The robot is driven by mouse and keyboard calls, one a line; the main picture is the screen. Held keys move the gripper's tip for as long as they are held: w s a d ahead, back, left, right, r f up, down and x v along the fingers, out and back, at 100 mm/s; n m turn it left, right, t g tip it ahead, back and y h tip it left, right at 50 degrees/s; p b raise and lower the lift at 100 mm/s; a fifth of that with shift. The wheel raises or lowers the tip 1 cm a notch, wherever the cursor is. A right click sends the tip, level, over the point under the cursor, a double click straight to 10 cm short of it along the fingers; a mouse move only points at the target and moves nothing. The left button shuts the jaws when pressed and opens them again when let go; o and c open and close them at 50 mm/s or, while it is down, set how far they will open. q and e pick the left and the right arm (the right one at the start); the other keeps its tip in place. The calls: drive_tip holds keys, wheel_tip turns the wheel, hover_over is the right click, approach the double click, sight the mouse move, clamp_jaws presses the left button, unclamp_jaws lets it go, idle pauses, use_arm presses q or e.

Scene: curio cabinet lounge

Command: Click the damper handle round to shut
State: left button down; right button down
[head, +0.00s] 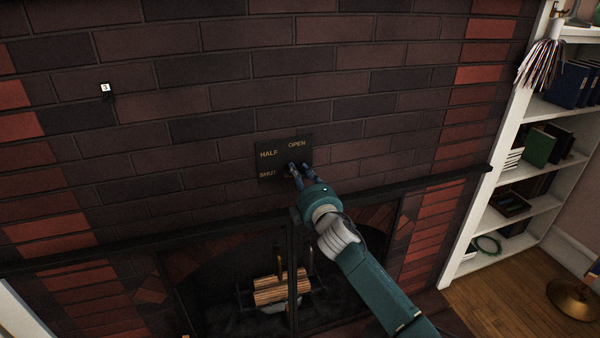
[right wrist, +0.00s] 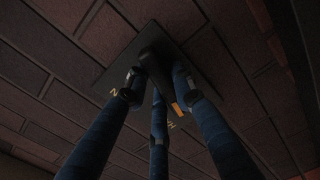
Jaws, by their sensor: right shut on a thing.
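The damper plate (head: 268,165) is a dark square on the brick chimney breast, with gold words HALF at upper left, OPEN at upper right and SHUT at lower left. My right gripper (head: 294,170) reaches up to the plate's lower right part and covers the handle in the head view. In the right wrist view the damper handle (right wrist: 154,62) is a dark bar with an orange mark at its end, and the blue fingers (right wrist: 158,95) are closed around it. The orange end lies close to a gold letter that looks like H. My left gripper is out of view.
A dark mantel ledge (head: 110,246) runs below the plate, over a fireplace with stacked logs (head: 283,288). A small white tag (head: 105,88) is on the bricks at left. A white bookcase (head: 487,190) stands at right. The wall around the plate is clear.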

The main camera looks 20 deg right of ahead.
drive_tip(key=shift+n, duration=1.5)
drive_tip(key=c, duration=1.5)
unclamp_jaws()
drive_tip(key=shift+f, duration=0.1)
drive_tip(key=s, duration=1.2)
drive_tip(key=shift+d, duration=0.2)
drive_tip(key=shift+f, duration=0.1)
